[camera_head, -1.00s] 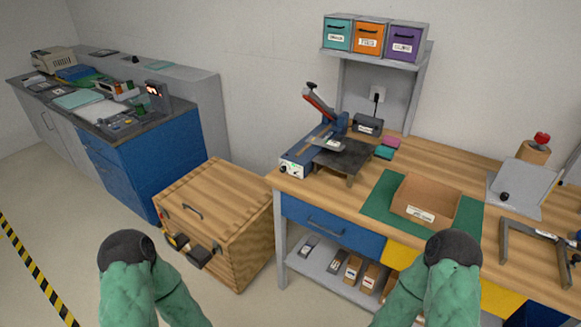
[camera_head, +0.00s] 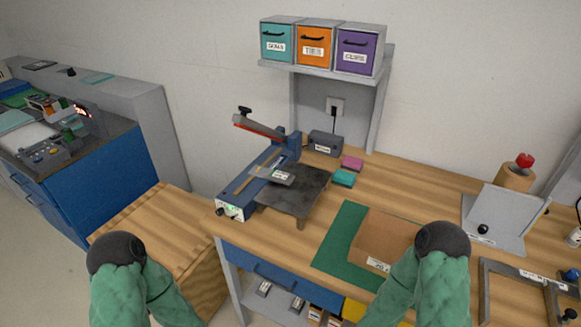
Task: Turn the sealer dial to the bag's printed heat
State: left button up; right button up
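The blue bag sealer (camera_head: 255,178) stands on the left part of the wooden bench, its red-and-black lever arm (camera_head: 262,127) raised. Its pale front end (camera_head: 231,209) carries a small dark knob and a green light; the dial marks are too small to read.
A cardboard box (camera_head: 385,238) sits on a green mat (camera_head: 331,249). Teal and pink blocks lie behind the plate. A grey stand (camera_head: 503,214) is at right. A wooden chest (camera_head: 165,231) stands left of the bench. Labelled drawers (camera_head: 314,45) sit on the shelf above.

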aim_at(220, 212)
jog(key=i+j+z, duration=0.1)
jog(key=j, duration=0.5)
jog(key=i+j+z, duration=0.1)
jog(key=j, duration=0.5)
jog(key=i+j+z, duration=0.1)
jog(key=j, duration=0.5)
